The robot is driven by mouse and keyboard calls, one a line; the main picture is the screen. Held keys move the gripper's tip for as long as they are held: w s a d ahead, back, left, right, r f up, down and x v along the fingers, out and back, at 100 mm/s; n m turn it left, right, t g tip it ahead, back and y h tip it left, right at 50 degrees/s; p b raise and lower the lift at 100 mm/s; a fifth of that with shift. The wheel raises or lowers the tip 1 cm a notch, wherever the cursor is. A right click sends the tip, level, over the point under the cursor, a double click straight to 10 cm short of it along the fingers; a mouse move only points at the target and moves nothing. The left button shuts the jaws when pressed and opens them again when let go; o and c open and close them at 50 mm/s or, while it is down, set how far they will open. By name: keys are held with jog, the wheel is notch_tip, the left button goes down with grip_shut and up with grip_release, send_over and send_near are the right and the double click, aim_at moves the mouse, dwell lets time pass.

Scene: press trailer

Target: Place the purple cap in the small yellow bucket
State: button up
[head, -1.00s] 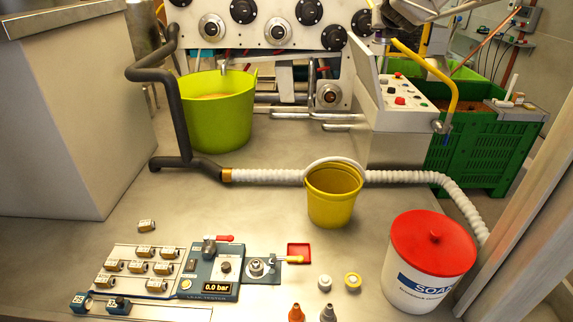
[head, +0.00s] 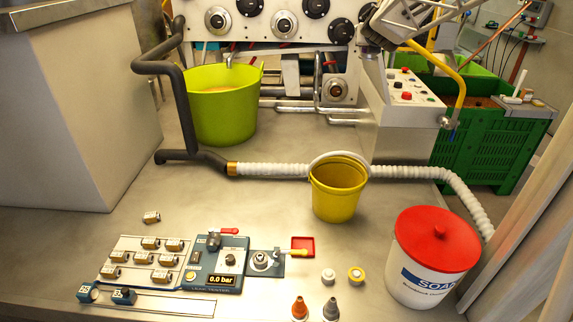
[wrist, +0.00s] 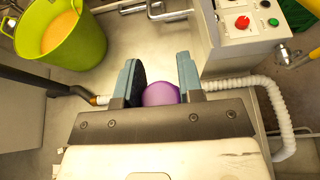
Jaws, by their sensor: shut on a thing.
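The purple cap (wrist: 160,94) shows in the wrist view as a rounded purple shape between the two fingers of my gripper (wrist: 159,78). The gripper is shut on it; the black gripper body hides its near side. The cap does not show in the head view. The small yellow bucket (head: 335,202) stands upright on the worktop in the head view, with a pale hose passing behind it. I cannot make out the bucket in the wrist view.
A large yellow-green tub (head: 222,112) stands behind left. A red-lidded white bucket (head: 432,275) is right of the yellow bucket. A control box (head: 408,100) and green crate (head: 490,145) stand behind right. A leak tester (head: 213,265) and small fittings lie in front.

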jog(key=s+a+f+m+h, duration=0.1)
jog(key=a+f, duration=0.5)
jog(key=f, duration=0.3)
jog(key=s+a+f+h, duration=0.1)
jog(key=s+a+f, duration=0.1)
jog(key=a+f, duration=0.55)
jog(key=s+a+f+m, duration=0.1)
jog(key=a+f, duration=0.3)
jog(key=f, duration=0.7)
jog(key=s+a+f+h, duration=0.1)
jog(key=s+a+f, duration=0.1)
jog(key=s+f, duration=0.3)
jog(key=s+a+f+m+h, duration=0.1)
jog(key=s+a+f, duration=0.2)
jog(key=s+f, duration=0.3)
jog(key=s+a+f+m+g, duration=0.1)
jog(key=s+a+f, duration=0.2)
jog(key=s+f, duration=0.2)
notch_tip(320, 180, down, 4)
jog(key=shift+s+r+h, duration=0.15)
jog(key=shift+h, duration=0.25)
jog(key=shift+f, duration=3.15)
jog(key=shift+f, duration=1.85)
